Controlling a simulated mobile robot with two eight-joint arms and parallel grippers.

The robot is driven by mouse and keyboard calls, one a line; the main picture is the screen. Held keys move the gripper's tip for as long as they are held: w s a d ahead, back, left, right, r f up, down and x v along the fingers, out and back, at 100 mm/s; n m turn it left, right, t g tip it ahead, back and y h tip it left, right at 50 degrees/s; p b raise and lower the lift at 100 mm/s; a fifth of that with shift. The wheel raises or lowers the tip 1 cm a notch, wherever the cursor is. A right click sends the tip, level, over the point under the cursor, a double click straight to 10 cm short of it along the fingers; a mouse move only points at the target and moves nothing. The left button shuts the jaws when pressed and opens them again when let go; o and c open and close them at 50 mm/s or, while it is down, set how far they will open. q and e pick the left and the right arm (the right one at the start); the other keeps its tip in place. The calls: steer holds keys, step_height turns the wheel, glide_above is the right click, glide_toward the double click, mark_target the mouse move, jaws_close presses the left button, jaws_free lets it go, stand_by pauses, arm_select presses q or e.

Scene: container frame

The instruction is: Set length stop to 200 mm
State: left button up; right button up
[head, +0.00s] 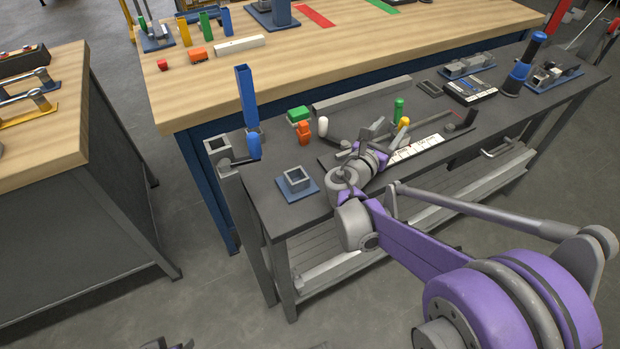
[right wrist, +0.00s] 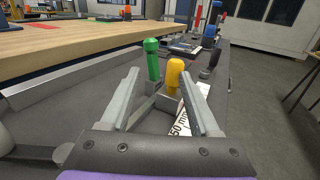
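A white ruler strip (head: 415,150) with dark marks lies along a dark rail on the grey bench. In the right wrist view the strip (right wrist: 190,118) shows part of a label reading "50 mm". A yellow knob (head: 404,122) stands on a small grey block beside the strip; it also shows in the right wrist view (right wrist: 175,72). A green handle (head: 398,108) stands behind it. My right gripper (head: 381,128) is open and empty, its fingers (right wrist: 161,80) pointing toward the yellow knob, which appears beyond the fingertips. The stop's exact setting is unreadable.
A black-knobbed post (head: 462,118) stands at the strip's right end. A white-knobbed lever (head: 323,127), orange piece (head: 304,131) and green block (head: 299,115) stand left of my gripper. A long grey bar (head: 362,94) lies behind. A square socket (head: 295,179) sits at the front left.

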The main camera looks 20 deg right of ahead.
mark_target(402, 126)
steer(key=d, duration=0.4)
steer(key=shift+w+d, duration=0.2)
steer(key=shift+d, duration=0.2)
steer(key=shift+a, duration=0.3)
steer(key=a, duration=0.6)
steer(key=s+a, duration=0.1)
steer(key=a, duration=1.2)
steer(key=shift+s+a, duration=0.25)
arm_select(q)
steer(key=shift+r, duration=0.2)
arm_select(e)
steer(key=v, duration=1)
steer(key=shift+s+a+f, duration=0.1)
steer(key=shift+s, duration=0.2)
